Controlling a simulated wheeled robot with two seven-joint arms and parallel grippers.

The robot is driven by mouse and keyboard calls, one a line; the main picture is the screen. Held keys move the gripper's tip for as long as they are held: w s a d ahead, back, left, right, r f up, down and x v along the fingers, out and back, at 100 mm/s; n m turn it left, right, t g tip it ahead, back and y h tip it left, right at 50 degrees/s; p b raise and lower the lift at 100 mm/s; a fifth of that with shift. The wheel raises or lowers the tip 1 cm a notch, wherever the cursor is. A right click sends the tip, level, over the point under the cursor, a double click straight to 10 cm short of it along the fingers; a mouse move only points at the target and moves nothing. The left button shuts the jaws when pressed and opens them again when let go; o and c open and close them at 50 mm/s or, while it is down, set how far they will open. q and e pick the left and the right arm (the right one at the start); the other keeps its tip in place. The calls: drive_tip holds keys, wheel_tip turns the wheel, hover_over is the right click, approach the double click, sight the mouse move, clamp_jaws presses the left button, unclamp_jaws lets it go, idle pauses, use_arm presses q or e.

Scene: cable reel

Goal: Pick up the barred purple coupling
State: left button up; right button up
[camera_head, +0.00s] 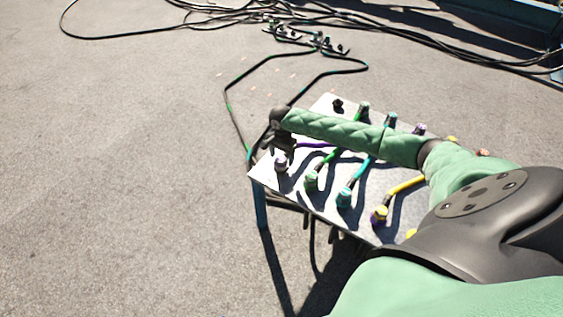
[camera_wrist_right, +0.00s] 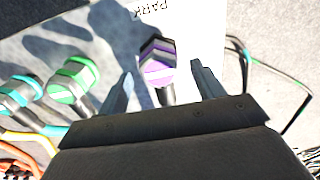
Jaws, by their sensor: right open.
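The barred purple coupling (camera_wrist_right: 157,68), purple with a dark band, stands at the panel's near-left corner. In the wrist view it lies between the fingers of my right gripper (camera_wrist_right: 163,88), which are spread, with a visible gap on both sides. In the head view the coupling (camera_head: 281,164) shows just below my right gripper (camera_head: 284,146), whose fingertips are hard to make out there. Another purple piece (camera_head: 420,128) is at the panel's far side, partly behind my right arm. My left gripper is not in view.
Cables (camera_head: 228,95) run over the ground behind. The ground at left is clear.

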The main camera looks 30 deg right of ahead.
wheel_tip(320, 180, down, 2)
drive_tip(key=shift+f, duration=0.1)
drive_tip(key=shift+c, duration=0.5)
drive_tip(key=c, duration=1.2)
drive_tip(key=shift+o, duration=0.2)
